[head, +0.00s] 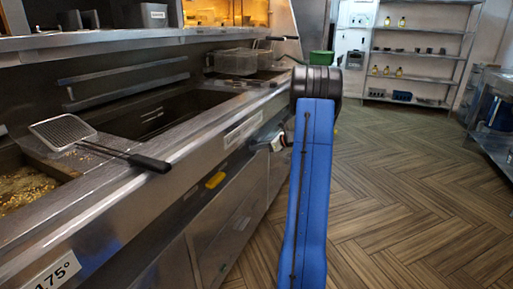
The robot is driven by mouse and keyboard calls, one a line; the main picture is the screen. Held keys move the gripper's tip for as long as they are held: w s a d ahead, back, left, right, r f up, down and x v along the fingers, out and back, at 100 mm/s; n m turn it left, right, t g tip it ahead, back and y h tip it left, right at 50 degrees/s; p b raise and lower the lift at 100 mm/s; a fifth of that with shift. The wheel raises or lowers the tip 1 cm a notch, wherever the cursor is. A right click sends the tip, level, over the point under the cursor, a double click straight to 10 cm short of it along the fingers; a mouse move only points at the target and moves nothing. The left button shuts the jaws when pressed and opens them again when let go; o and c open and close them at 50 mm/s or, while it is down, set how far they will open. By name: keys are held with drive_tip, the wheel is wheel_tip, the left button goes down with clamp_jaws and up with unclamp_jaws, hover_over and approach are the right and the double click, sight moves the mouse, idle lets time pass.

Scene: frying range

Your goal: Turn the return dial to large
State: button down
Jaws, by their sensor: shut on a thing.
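My gripper (266,140) reaches left from behind my blue arm to the steel front panel of the frying range (230,150). It is small and partly hidden by the arm. Its jaws are shut at the panel, where the return dial appears to sit between them. The dial's face and pointer cannot be made out, so its setting cannot be read. A small white and red patch shows beside the jaws. A pale label (243,128) is on the panel just left of and above the gripper.
A yellow handle (215,180) is on the panel lower left. A skimmer (65,132) lies across the range, its black handle overhanging the front edge. The wood-patterned floor (400,190) to the right is clear up to the shelves (415,54).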

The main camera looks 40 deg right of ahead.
idle(0.4)
drive_tip(key=c, duration=1.9)
unclamp_jaws()
drive_tip(key=v, duration=1.7)
drive_tip(key=shift+s+d, duration=0.2)
drive_tip(key=shift+s, duration=0.1)
